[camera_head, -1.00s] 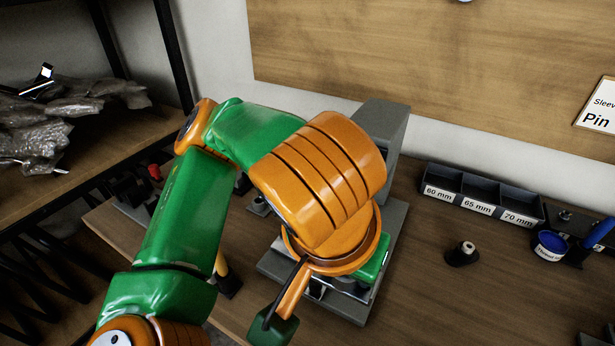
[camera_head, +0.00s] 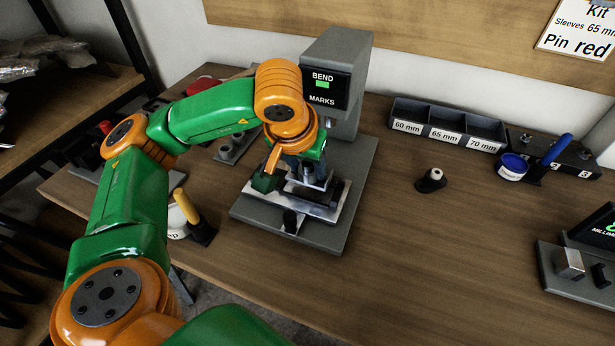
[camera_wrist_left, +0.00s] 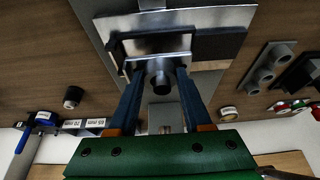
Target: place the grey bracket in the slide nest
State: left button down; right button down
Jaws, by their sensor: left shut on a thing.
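My left gripper (camera_head: 308,172) is over the bed of the grey press, fingers pointing down. In the left wrist view its two blue fingers (camera_wrist_left: 160,98) are shut on the grey bracket (camera_wrist_left: 158,68), a metal plate with a round boss. The bracket also shows in the head view (camera_head: 310,174), partly hidden by the hand. It is at the bright metal slide nest (camera_head: 325,208) on the press base. I cannot tell whether it is fully seated. My right gripper is in neither view.
The press (camera_head: 338,55) rises behind the hand, its screen reading BEND MARKS. A labelled sleeve bin (camera_head: 445,124), a dark knob-like part (camera_head: 431,180) and a blue-lidded pot (camera_head: 513,165) stand to the right. A yellow-handled tool (camera_head: 192,212) is at left. The table right of the press is mostly clear.

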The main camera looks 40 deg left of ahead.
aim_at(306, 175)
pick_arm(q)
notch_tip(306, 175, down, 2)
jog(key=shift+f, duration=0.2)
jog(key=shift+d+f, duration=0.1)
jog(key=shift+f, duration=0.2)
jog(key=shift+c, duration=1.7)
grip_release()
jog(key=shift+r, duration=0.25)
jog(key=shift+s+r, duration=0.15)
jog(key=shift+r, duration=0.25)
jog(key=p+v, duration=0.2)
jog(key=v, duration=0.9)
